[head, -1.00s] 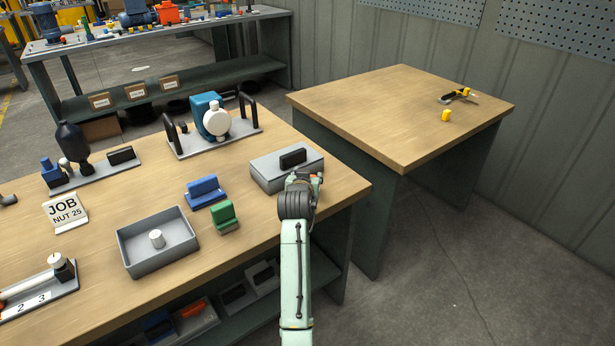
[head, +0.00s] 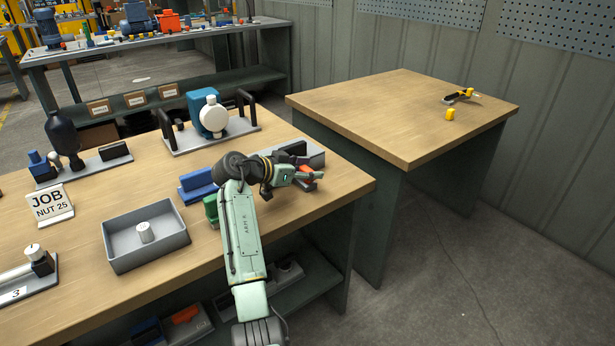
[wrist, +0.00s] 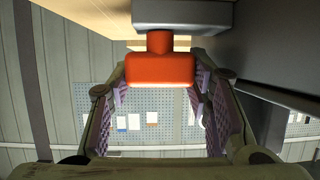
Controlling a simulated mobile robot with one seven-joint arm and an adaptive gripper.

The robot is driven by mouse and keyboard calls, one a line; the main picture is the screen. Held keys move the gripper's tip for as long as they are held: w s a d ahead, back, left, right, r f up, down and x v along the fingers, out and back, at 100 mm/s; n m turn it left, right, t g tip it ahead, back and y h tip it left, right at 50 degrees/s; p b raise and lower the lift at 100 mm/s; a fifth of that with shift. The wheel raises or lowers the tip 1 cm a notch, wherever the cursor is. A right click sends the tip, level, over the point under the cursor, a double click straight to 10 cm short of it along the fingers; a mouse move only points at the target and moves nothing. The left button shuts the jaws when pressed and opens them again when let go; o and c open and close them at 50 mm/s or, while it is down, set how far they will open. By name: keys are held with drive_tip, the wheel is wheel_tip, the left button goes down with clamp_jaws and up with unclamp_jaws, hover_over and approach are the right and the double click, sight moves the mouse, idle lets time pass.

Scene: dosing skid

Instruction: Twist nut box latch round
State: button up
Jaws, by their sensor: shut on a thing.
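The nut box is a low grey box with a black handle on its lid, at the right end of the near bench (head: 318,160). My wrist and arm cover much of it in the head view. Its latch is an orange-red T-shaped knob (wrist: 160,69) on a short round stem, standing out from the grey box wall (wrist: 185,14) in the wrist view. My gripper (head: 309,179) lies beside the box and points right in the head view. In the wrist view its two padded fingers (wrist: 161,84) are shut on the latch, one on each side. The crossbar looks level there.
Blue (head: 197,185) and green (head: 211,209) blocks stand close to my arm. A grey tray (head: 185,238) holding a white cylinder is left of it. A pump stand (head: 212,132) is behind. The right-hand table (head: 400,115) is mostly clear.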

drive_tip(key=shift+f+m+g, duration=0.1)
drive_tip(key=shift+m+g, duration=0.2)
drive_tip(key=shift+g, duration=0.1)
drive_tip(key=o, duration=1.2)
drive_tip(key=shift+a, duration=0.1)
drive_tip(key=shift+s+a+r, duration=0.1)
drive_tip(key=shift+a+r, duration=0.1)
drive_tip(key=v, duration=0.7)
drive_tip(key=shift+s+a, duration=0.15)
drive_tip(key=shift+s, duration=0.05)
